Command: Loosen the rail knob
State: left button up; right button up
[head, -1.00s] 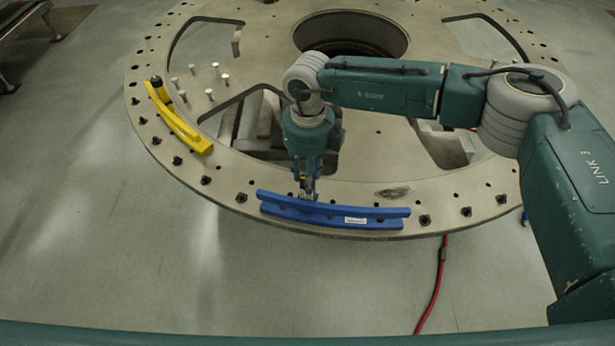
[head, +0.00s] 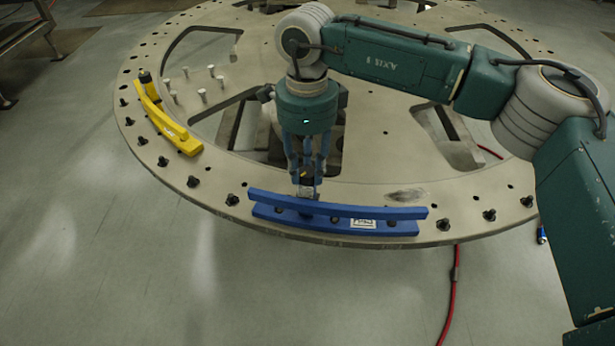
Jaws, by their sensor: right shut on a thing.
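The blue curved rail (head: 390,227) lies on the near edge of the round turret plate (head: 470,190), with a white label on its front. My right gripper (head: 306,190) comes down from above, just behind the rail's upper bar, and is shut on the rail knob. The knob is mostly hidden by the fingers and the rail, so its shape is hard to tell. A yellow curved rail (head: 170,122) sits on the plate's left rim, with a dark knob (head: 146,77) at its far end. My left gripper is not in view.
Several bolts (head: 202,95) stand upright on the plate at the left. Dark studs line the plate's rim. A red cable (head: 452,285) runs along the floor in front. A bench (head: 30,30) stands at the far left.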

aim_at(306, 172)
jog(key=n+b, duration=0.2)
jog(key=n, duration=0.1)
jog(key=shift+a+n, duration=0.1)
jog(key=shift+n, duration=0.2)
jog(key=shift+r+n+b, duration=0.1)
jog(key=shift+n+b, duration=0.55)
jog(key=shift+n, duration=1.05)
jog(key=o, duration=1.1)
jog(key=shift+s, duration=0.1)
jog(key=shift+o, duration=0.2)
notch_tip(306, 172, up, 12)
